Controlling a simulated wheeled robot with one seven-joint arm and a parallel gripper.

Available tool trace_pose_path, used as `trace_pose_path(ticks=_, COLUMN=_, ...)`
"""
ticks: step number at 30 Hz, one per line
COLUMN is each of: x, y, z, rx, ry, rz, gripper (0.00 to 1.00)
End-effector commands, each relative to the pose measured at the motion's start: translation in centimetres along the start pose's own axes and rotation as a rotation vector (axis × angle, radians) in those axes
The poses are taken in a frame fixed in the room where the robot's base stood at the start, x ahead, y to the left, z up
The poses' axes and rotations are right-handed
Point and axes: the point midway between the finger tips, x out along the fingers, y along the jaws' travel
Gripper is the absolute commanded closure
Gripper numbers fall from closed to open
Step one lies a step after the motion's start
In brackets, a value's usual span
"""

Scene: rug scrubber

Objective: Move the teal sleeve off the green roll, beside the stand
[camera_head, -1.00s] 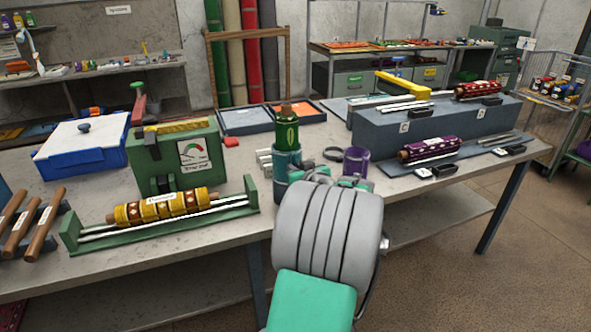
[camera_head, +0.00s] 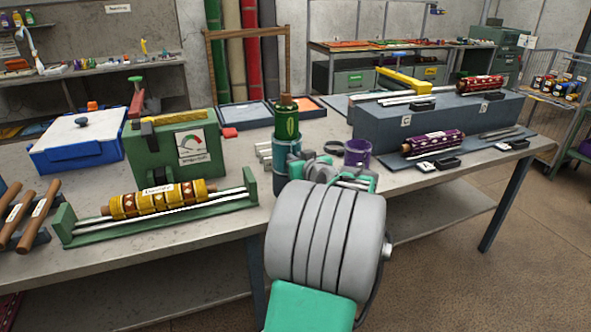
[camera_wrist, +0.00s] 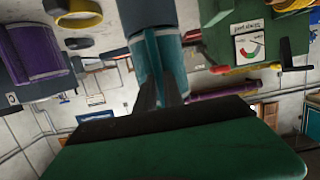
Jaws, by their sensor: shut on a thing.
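The green roll (camera_head: 287,118) stands upright on the bench, its brown top end showing. The teal sleeve (camera_head: 283,150) is around its lower part, above a blue-grey upright stand (camera_head: 280,183). My gripper (camera_head: 303,168) reaches in from the right at sleeve height, partly hidden by my own wrist. In the wrist view, where the scene appears upside down, the dark fingers (camera_wrist: 160,92) are shut on the teal sleeve (camera_wrist: 155,52). The blue-grey stand (camera_wrist: 148,14) shows beyond it at the top. The green roll's contact with the sleeve is mostly hidden.
A purple cylinder (camera_head: 358,152) and a dark ring (camera_head: 333,148) stand close right of the sleeve. A green gauge box (camera_head: 172,150) and a green rack with a yellow roll (camera_head: 157,200) are to the left. A long grey box (camera_head: 430,125) stands further right.

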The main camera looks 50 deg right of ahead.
Motion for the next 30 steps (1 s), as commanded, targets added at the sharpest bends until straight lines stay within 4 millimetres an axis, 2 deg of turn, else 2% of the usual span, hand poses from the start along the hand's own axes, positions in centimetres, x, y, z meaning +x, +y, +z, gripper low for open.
trace_pose_path(ticks=2, x=0.0, y=0.0, z=0.2, rx=-0.001, ry=0.008, rz=0.000, gripper=1.00)
trace_pose_path(ticks=30, x=-1.8, y=0.0, z=-6.6, rx=0.001, ry=0.008, rz=0.000, gripper=1.00)
